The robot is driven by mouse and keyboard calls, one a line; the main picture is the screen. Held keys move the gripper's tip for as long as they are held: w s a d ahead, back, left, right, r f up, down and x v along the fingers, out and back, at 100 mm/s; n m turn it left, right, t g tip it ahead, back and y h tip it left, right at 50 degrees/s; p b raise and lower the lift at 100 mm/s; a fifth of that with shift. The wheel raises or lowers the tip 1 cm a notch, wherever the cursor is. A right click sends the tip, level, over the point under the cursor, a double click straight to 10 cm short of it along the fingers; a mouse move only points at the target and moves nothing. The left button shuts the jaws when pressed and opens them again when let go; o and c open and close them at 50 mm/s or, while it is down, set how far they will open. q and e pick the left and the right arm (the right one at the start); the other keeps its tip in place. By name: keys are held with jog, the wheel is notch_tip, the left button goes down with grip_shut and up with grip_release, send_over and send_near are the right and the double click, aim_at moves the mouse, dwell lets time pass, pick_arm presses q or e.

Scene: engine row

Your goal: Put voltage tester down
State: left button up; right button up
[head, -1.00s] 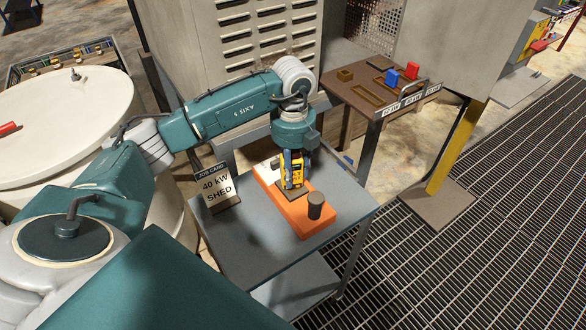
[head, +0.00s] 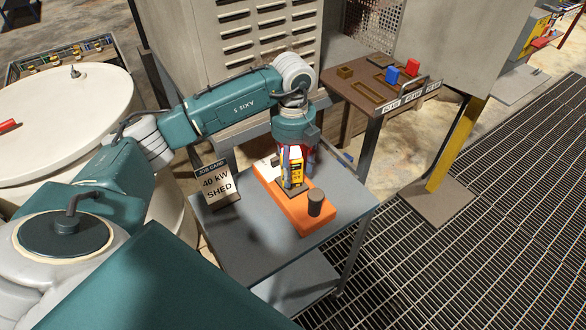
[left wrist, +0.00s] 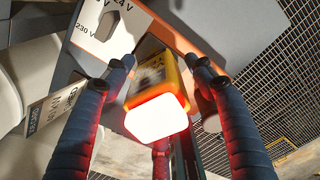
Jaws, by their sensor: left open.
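The yellow voltage tester (head: 297,173) stands upright on the orange block (head: 308,226), on a small grey table. Its top glows red-white in the left wrist view (left wrist: 156,117). My left gripper (head: 292,183) is above and around the tester, pointing down. Its fingers are open, with gaps on both sides of the tester in the left wrist view (left wrist: 161,64). The fingers partly hide the tester in the head view. My right gripper is not in view.
A dark round knob (head: 315,203) rises from the block's near end. A job card reading 40 kW SHED (head: 216,183) stands at the grey table's (head: 240,240) left side. A brown shelf (head: 366,98) with red and blue pieces is behind right.

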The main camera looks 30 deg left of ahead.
aim_at(293, 150)
pick_arm(q)
notch_tip(293, 150, up, 10)
jog(key=shift+b, duration=1.25)
jog(key=shift+r, duration=0.65)
jog(key=shift+f, duration=0.15)
